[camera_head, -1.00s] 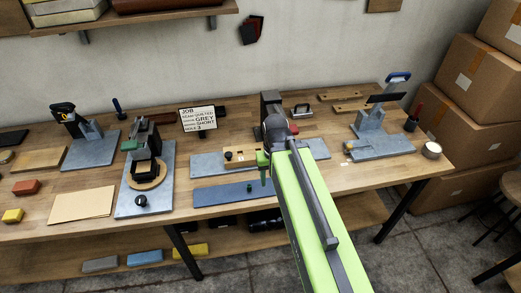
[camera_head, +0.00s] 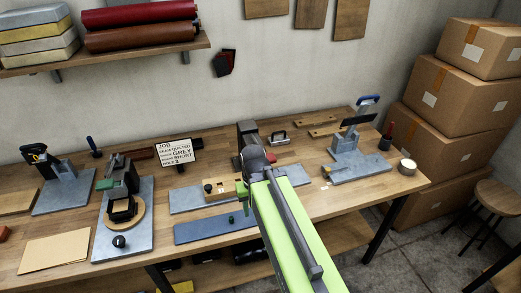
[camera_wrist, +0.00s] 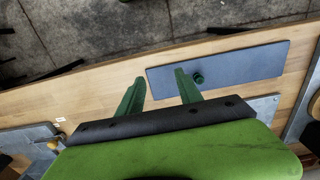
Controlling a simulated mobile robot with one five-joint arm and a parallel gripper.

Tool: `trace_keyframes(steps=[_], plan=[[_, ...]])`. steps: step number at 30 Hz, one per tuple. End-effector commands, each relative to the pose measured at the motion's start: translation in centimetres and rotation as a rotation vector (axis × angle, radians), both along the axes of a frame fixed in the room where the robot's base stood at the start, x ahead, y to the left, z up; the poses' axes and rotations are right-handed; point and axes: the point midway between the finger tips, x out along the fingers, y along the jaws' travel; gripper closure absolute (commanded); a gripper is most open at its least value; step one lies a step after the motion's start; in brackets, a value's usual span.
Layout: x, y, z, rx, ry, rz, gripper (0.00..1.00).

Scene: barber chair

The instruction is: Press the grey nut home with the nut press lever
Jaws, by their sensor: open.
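My gripper (camera_head: 243,190) is open and empty, fingers apart, in front of the middle of the bench. In the wrist view its two green fingers (camera_wrist: 158,80) reach toward a flat blue-grey plate (camera_wrist: 230,66). A small green peg (camera_wrist: 198,77) stands on that plate, just beyond the right finger. In the head view the plate (camera_head: 205,230) lies at the bench's front edge. Behind it a wooden strip (camera_head: 222,190) sits on a grey base, with a dark upright machine (camera_head: 244,134) partly hidden by my arm. I cannot make out the grey nut or tell which lever is the nut press's.
A machine with a round wooden disc (camera_head: 126,216) stands left. A blue-handled press (camera_head: 360,150) stands right, near a white cup (camera_head: 407,167). A job card (camera_head: 178,152) reads grey, short, hole 3. Boxes (camera_head: 440,95) are stacked at far right.

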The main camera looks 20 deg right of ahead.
Motion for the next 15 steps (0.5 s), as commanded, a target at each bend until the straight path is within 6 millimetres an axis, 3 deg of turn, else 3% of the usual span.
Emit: trace_keyframes(steps=[1, 9, 15], plan=[[0.00, 0.00, 0.00, 0.000, 0.000, 0.000, 0.66], [0.00, 0.00, 0.00, 0.000, 0.000, 0.000, 1.00], [0.00, 0.00, 0.00, 0.000, 0.000, 0.000, 1.00]])
